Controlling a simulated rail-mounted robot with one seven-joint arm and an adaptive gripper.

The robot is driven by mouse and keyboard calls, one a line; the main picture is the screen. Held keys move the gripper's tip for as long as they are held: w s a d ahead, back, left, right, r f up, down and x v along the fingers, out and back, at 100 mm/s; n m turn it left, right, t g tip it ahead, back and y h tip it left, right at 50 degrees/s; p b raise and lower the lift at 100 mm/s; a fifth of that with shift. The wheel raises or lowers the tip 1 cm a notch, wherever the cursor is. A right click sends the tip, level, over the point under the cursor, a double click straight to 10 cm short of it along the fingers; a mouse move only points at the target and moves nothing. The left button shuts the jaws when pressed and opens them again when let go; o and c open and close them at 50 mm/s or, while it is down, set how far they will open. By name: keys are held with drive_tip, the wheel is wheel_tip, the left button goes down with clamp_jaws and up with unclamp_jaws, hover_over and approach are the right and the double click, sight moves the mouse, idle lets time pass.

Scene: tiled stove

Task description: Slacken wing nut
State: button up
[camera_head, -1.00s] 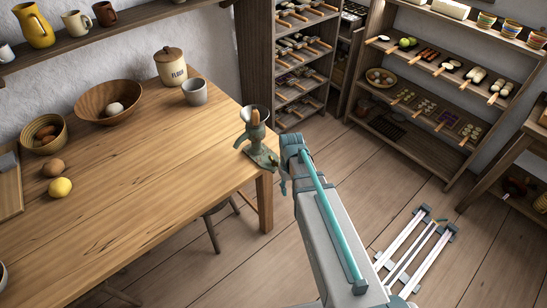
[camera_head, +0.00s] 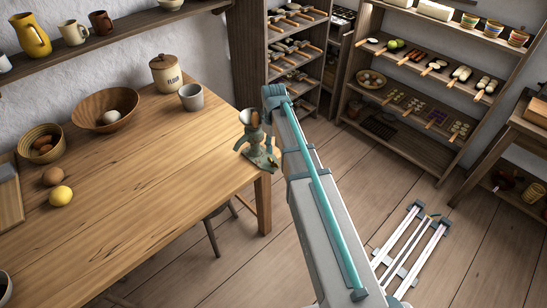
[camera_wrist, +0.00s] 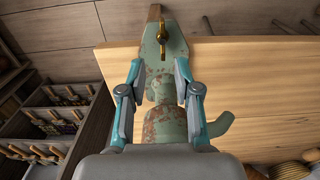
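A green, rust-spotted grinder (camera_head: 257,150) stands upright at the right corner of the wooden table (camera_head: 150,190). In the wrist view the grinder (camera_wrist: 160,115) fills the middle, and a brass wing nut (camera_wrist: 163,38) shows at the top on its green clamp part. My gripper (camera_wrist: 160,68) is open, with its two fingers on either side of the grinder's green body. The wing nut lies beyond the fingertips, between their lines and apart from them. In the head view my arm hides part of the gripper, and I cannot make out the wing nut.
A grey cup (camera_head: 192,97), a flour jar (camera_head: 166,73) and a wooden bowl (camera_head: 106,108) stand on the table, left of the grinder. Shelves with utensils (camera_head: 293,50) stand behind. A white-railed frame (camera_head: 412,245) lies on the floor at right.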

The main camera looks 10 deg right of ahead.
sight(273, 163)
wheel_tip(273, 163, down, 7)
drive_tip(key=shift+f+p, duration=0.15)
drive_tip(key=shift+p, duration=0.65)
clamp_jaws()
